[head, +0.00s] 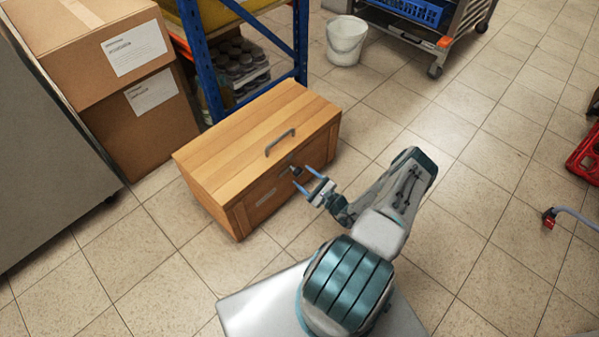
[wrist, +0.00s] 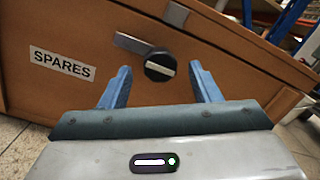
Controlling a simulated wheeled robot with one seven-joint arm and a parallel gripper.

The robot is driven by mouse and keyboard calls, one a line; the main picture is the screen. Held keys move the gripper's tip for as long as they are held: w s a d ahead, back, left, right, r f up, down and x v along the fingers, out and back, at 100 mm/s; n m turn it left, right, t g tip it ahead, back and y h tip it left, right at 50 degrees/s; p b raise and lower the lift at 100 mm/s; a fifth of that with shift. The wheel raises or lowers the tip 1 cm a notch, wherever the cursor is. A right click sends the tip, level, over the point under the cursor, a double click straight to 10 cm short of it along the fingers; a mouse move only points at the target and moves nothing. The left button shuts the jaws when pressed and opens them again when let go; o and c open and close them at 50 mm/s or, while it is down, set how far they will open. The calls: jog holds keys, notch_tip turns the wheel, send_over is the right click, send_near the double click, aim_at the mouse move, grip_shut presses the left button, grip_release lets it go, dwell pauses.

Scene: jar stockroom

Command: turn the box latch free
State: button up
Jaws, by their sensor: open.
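The wooden box (head: 240,150) stands on the tiled floor with its lid down and a grey handle (head: 280,141) on top. Its front also fills the wrist view (wrist: 230,75), with a SPARES label (wrist: 62,64) at left. The latch (wrist: 160,66) is a dark round knob with a pale bar across it, beside a grey metal plate (wrist: 130,43). In the head view the latch (head: 295,170) is small on the front face. My gripper (wrist: 160,85) is open, its blue fingers either side of and just short of the latch. It also shows in the head view (head: 305,178).
A blue-framed rack (head: 303,45) stands behind the box, and stacked cardboard boxes (head: 140,110) stand at left. A white bucket (head: 345,42) and a wheeled trolley (head: 440,42) are at the back. Red crates (head: 585,160) lie far right. The floor right of my arm is mostly clear.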

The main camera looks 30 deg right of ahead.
jog(key=p+v, duration=0.1)
jog(key=v, duration=0.9)
jog(key=s+d+r+p, duration=0.3)
jog(key=s+r+p, duration=0.2)
jog(key=s+r, duration=0.2)
jog(key=v, duration=0.2)
jog(key=shift+s+a, duration=0.15)
jog(key=shift+s, duration=0.25)
jog(key=shift+w+a, duration=0.1)
jog(key=shift+a, duration=0.1)
